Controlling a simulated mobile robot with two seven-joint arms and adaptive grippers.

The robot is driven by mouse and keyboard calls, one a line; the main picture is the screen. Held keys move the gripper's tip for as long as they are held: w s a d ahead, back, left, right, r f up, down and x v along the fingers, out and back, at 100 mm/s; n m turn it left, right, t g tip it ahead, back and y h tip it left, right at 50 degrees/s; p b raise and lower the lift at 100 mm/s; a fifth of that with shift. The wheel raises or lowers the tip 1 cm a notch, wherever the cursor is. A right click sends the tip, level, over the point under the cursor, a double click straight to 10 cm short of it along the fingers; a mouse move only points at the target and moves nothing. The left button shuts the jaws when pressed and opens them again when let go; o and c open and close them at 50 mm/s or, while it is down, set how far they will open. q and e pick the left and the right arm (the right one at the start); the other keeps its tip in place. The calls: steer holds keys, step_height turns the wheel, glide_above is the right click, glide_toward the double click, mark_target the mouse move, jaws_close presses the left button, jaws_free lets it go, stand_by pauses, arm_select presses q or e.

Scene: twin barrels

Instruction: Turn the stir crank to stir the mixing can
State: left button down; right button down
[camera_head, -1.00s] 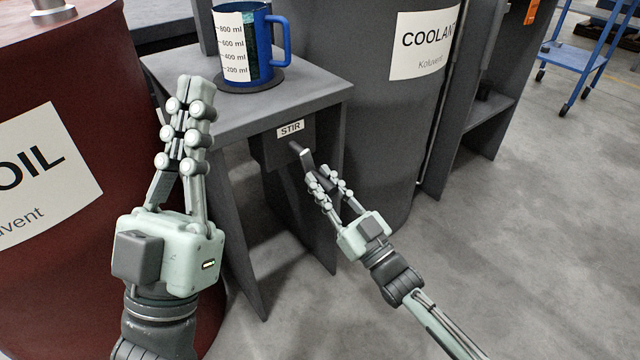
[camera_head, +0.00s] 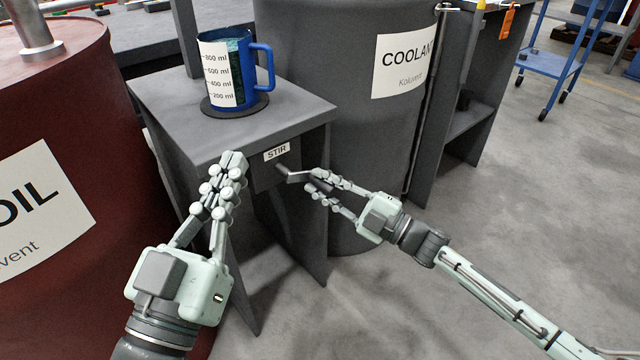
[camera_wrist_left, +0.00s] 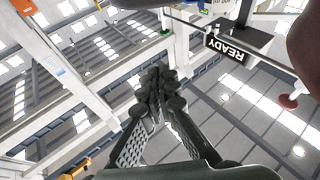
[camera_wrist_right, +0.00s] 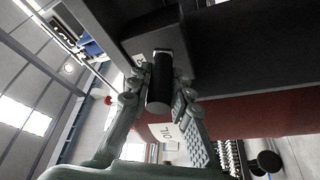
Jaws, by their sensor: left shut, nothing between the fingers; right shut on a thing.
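The mixing can (camera_head: 226,72) is a blue mug with a white millilitre scale, upright on a dark round pad (camera_head: 232,105) on the grey stand. Below it, the box labelled STIR (camera_head: 272,174) carries the stir crank (camera_head: 292,177), its arm pointing right. My right gripper (camera_head: 318,185) is shut on the crank's dark handle, which also shows between the fingers in the right wrist view (camera_wrist_right: 160,88). My left gripper (camera_head: 232,165) is shut and empty, in front of the stand's front edge in the picture; the left wrist view shows its closed fingers (camera_wrist_left: 157,82).
A dark red OIL barrel (camera_head: 60,110) stands at left. A grey COOLANT barrel (camera_head: 345,120) stands behind the stand (camera_head: 185,110). A blue cart (camera_head: 548,60) is at the far right. Grey floor is open at right. A READY sign (camera_wrist_left: 230,48) shows in the left wrist view.

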steer(key=shift+w+d+r+n+g+p, duration=0.15)
steer(key=shift+r+n+g+p, duration=0.45)
steer(key=shift+n, duration=0.5)
arm_select(q)
steer(key=w+a+f+g+y+p, duration=0.1)
steer(key=a+f+g+y, duration=0.2)
steer(key=f, duration=0.4)
steer(key=a+f+g+y+p, duration=0.1)
steer(key=a+f+g+y, duration=0.2)
steer(key=f, duration=0.4)
arm_select(e)
steer(key=shift+r+n+g+h, duration=0.3)
steer(key=shift+r+n, duration=0.2)
steer(key=shift+n, duration=0.7)
steer(key=shift+r+n+h+p, duration=0.35)
steer(key=shift+n+p, duration=0.25)
steer(key=shift+n, duration=0.2)
steer(key=shift+r+n+g+h+p, duration=0.15)
steer(key=shift+n+g+h+p, duration=0.15)
steer(key=shift+n+p, duration=0.25)
arm_select(q)
steer(key=s+a+f+n+g+y, duration=0.1)
steer(key=s+a+f+g+y, duration=0.1)
steer(key=s+a+f+g, duration=0.6)
steer(key=shift+s+a+f+y, duration=0.3)
steer(key=shift+s+a+f, duration=0.2)
steer(key=shift+a+f, duration=0.55)
steer(key=shift+a+r, duration=0.15)
steer(key=shift+r, duration=0.05)
